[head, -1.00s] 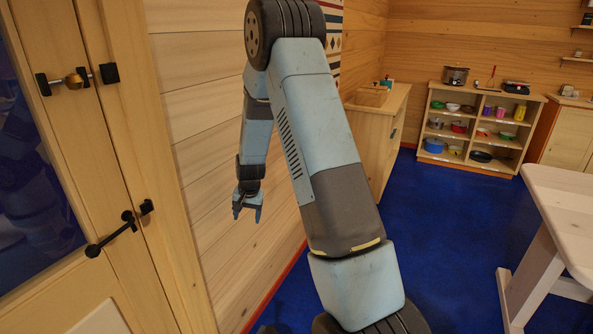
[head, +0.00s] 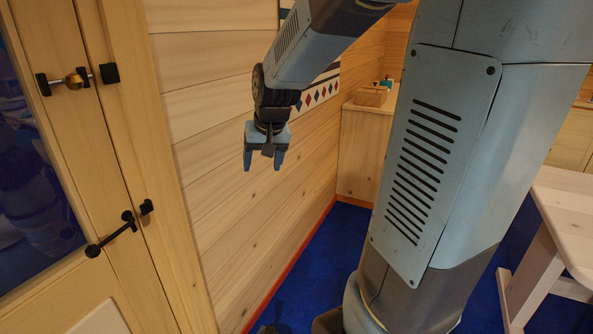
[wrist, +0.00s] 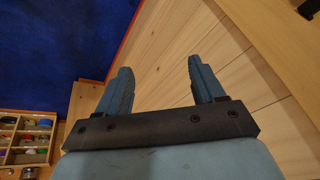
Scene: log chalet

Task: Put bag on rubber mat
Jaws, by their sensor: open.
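My gripper (head: 263,160) hangs in front of the plank wall in the head view, fingers pointing down, apart from everything. It is open and empty. In the wrist view its two blue fingers (wrist: 160,83) stand well apart with nothing between them. I see no bag and no rubber mat in any current view. My arm covers much of the right half of the head view.
A wooden door with black handles (head: 112,236) is close on the left. A cabinet (head: 362,150) stands at the back. A pale table (head: 562,215) is at the right. Blue floor (head: 335,250) is bare.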

